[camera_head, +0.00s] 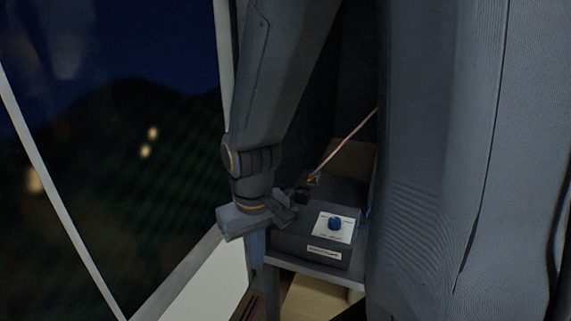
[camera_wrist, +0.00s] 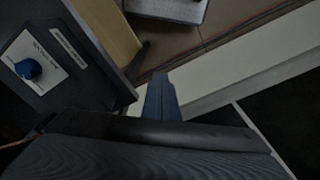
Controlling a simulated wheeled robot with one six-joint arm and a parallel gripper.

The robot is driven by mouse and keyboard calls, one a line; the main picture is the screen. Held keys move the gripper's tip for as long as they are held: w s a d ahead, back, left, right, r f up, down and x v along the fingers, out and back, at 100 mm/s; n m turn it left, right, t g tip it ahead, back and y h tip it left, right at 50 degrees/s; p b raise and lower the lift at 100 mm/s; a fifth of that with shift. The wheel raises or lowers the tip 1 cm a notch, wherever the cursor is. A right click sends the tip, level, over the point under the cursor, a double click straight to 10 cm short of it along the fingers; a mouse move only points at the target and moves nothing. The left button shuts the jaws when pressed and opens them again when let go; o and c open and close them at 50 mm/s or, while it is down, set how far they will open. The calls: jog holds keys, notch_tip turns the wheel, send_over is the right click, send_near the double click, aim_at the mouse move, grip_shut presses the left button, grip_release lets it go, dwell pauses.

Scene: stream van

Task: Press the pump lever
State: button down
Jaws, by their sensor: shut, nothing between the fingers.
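A dark pump box (camera_head: 290,243) stands on a small grey table, with a blue knob (camera_head: 335,223) on a white plate and a label on its front. The box and blue knob (camera_wrist: 28,69) also show at the left of the wrist view. A thin copper-coloured rod (camera_head: 345,144) rises to the right from a small fitting behind the box. I cannot tell whether this is the pump lever; no other lever is clear. My gripper (camera_head: 257,266) points down left of the box, apart from it. Its blue-grey fingers (camera_wrist: 160,92) are together and empty.
The grey table (camera_head: 317,270) has its left edge close to my gripper. A white ledge (camera_head: 190,283) and a large dark window (camera_head: 110,150) lie to the left. My own grey body and arm hide much of the right side and the area behind the box.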

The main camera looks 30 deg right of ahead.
jog(key=w+d+r+m, duration=0.3)
jog(key=d+r, duration=0.1)
jog(key=r, duration=0.5)
jog(key=w+d+r+m, duration=0.4)
jog(key=r, duration=0.5)
jog(key=w+d+r+m+g+p, duration=0.1)
jog(key=w+d+r+m, duration=0.2)
jog(key=r, duration=0.6)
jog(key=shift+w+d+h, duration=0.3)
jog(key=shift+w+d, duration=0.2)
jog(key=shift+d, duration=0.45)
jog(key=f+p, duration=0.1)
jog(key=f, duration=0.3)
jog(key=s+f+p, duration=0.1)
jog(key=f, duration=0.3)
jog(key=s+f+p, duration=0.1)
jog(key=f, duration=0.3)
jog(key=shift+a, duration=0.25)
jog(key=shift+s+a+f, duration=0.1)
jog(key=shift+s+f, duration=0.1)
jog(key=shift+f, duration=0.35)
jog(key=shift+a, duration=0.1)
